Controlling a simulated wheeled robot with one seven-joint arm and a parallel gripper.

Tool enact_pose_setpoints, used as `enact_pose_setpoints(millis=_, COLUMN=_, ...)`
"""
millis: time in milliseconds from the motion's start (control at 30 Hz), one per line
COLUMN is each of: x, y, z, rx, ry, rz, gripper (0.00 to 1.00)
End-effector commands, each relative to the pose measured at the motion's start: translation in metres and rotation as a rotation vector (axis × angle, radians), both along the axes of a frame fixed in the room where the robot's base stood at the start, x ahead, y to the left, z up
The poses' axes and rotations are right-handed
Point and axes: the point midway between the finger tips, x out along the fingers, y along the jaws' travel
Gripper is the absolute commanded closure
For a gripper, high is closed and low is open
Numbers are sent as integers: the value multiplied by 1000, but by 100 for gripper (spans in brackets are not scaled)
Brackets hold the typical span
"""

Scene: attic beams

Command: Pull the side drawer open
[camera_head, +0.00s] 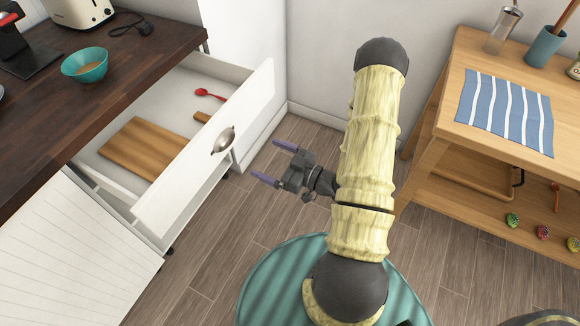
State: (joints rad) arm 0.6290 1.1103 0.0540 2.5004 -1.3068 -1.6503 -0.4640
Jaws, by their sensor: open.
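The white side drawer (162,202) stands pulled out from under the dark countertop at the left. A wooden board (145,148) and a red spoon (209,94) lie inside, with part of another wooden item (201,117). My gripper (269,162) is open and empty, with its two purple fingers pointing left towards the drawer front. It is apart from the knob, to its right and a little lower in the picture.
The dark countertop (130,50) holds a teal bowl (85,65) and a toaster (78,12). A wooden table (450,103) with a striped blue cloth (506,112) stands at the right. Bare wooden floor (225,235) lies between the drawer and my base.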

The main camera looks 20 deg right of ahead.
Motion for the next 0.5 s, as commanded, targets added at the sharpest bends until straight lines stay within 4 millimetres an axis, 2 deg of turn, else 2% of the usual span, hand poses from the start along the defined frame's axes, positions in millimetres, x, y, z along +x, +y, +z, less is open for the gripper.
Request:
enact_pose_setpoints(millis=100, x=-18, y=-18, z=-1, rx=-1, ry=2, rz=-7, gripper=5)
enact_pose_setpoints(millis=233, x=-33, y=-30, z=-1, rx=-1, ry=1, rz=-6, gripper=5)
enact_pose_setpoints(millis=500, x=-42, y=-36, z=0, rx=0, ry=0, rz=-2, gripper=5)
